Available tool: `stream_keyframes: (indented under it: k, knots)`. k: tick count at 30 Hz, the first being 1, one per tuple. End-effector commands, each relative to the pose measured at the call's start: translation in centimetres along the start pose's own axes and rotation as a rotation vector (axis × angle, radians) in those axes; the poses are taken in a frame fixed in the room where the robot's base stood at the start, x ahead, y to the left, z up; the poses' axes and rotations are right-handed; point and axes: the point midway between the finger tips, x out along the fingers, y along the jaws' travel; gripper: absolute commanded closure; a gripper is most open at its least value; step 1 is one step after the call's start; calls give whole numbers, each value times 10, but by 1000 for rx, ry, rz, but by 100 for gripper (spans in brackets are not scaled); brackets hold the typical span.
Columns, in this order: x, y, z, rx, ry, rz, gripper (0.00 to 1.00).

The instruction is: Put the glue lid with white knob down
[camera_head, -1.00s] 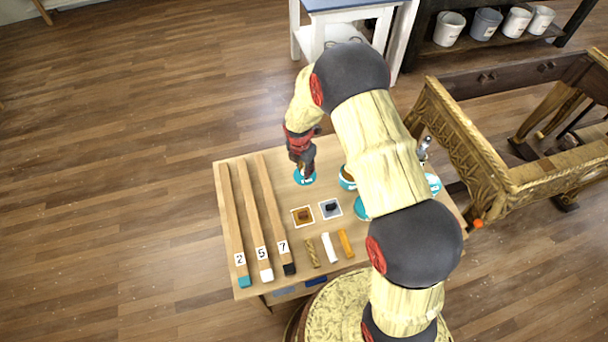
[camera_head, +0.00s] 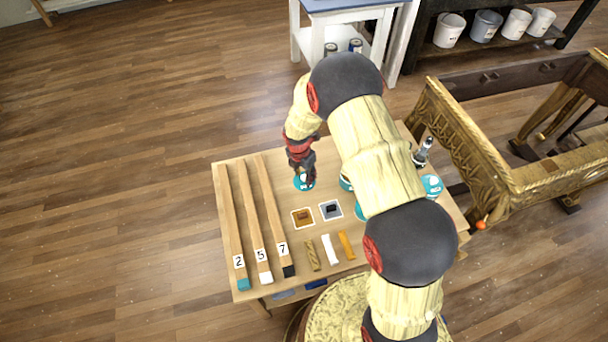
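My gripper (camera_head: 304,178) points down over a teal round spot (camera_head: 299,186) at the back of the wooden worktable (camera_head: 336,278). It covers most of the spot. The fingers are small and dark, and I cannot tell whether they are open or hold a lid. Another teal round spot (camera_head: 437,191) with a whitish thing on it is at the right of the table. I cannot make out for sure whether this is the glue lid with white knob. More teal pieces (camera_head: 359,210) show beside my arm, which hides much of the table's right side.
Numbered wooden strips (camera_head: 240,222) lie along the table's left side. Two small square trays (camera_head: 303,218) and several short sticks (camera_head: 330,248) lie in the middle. A dark-and-light tool (camera_head: 424,150) stands at the back right. A gilt console frame (camera_head: 470,140) is close on the right.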

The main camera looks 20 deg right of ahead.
Motion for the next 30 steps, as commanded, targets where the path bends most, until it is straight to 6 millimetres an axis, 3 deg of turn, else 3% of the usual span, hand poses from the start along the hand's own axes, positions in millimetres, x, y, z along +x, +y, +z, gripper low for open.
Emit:
stream_keyframes:
  k: [11, 24, 30]
  knots:
    - [-7, 1, 1, 0, -1, 2, 62]
    - [-90, 1, 1, 0, -1, 3, 62]
    - [-116, 1, 1, -1, -1, 2, 62]
